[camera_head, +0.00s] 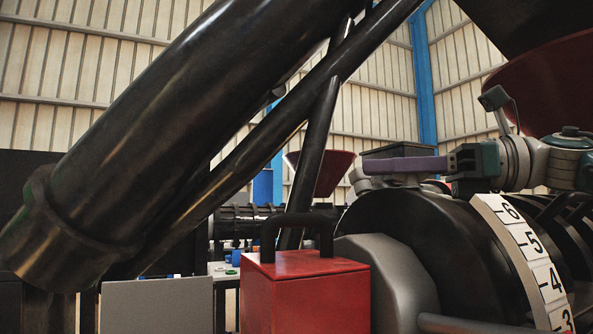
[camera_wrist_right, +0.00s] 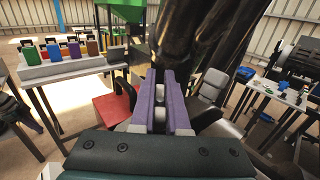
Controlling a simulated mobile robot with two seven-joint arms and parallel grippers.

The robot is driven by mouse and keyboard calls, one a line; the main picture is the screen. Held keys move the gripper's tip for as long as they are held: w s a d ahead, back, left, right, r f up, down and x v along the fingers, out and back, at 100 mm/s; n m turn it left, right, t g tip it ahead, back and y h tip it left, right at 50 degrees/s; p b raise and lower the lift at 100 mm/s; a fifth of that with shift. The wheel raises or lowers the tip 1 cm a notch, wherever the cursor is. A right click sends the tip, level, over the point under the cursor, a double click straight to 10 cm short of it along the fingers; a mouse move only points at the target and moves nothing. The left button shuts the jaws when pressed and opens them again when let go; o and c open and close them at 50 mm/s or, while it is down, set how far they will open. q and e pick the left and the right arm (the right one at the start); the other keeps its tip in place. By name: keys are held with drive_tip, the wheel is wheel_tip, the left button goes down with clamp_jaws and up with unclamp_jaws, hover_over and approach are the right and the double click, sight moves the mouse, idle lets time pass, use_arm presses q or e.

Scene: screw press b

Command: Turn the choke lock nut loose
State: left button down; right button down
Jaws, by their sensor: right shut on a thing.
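My right gripper (camera_head: 372,167) comes in from the right in the head view, its purple fingers pointing left above a large black rounded machine body (camera_head: 405,222). The right wrist view shows its fingers (camera_wrist_right: 160,82) close together, shut on a small light-grey part mostly hidden between them. I cannot make out the shape of this part, or clearly identify it as the choke lock nut. My left gripper is not in view.
A red box (camera_head: 305,295) with a black handle stands below left of the gripper. A curved white number scale (camera_head: 533,255) lies along the machine. Thick black pipes (camera_head: 150,130) cross the left.

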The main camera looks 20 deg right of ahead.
drive_tip(key=shift+f, duration=0.2)
drive_tip(key=c, duration=0.9)
unclamp_jaws()
drive_tip(key=shift+a, duration=0.1)
drive_tip(key=shift+r, duration=0.1)
drive_tip(key=b+v, duration=0.2)
drive_tip(key=v, duration=0.7)
drive_tip(key=shift+w, duration=0.1)
drive_tip(key=shift+s+d, duration=0.3)
drive_tip(key=shift+d, duration=0.15)
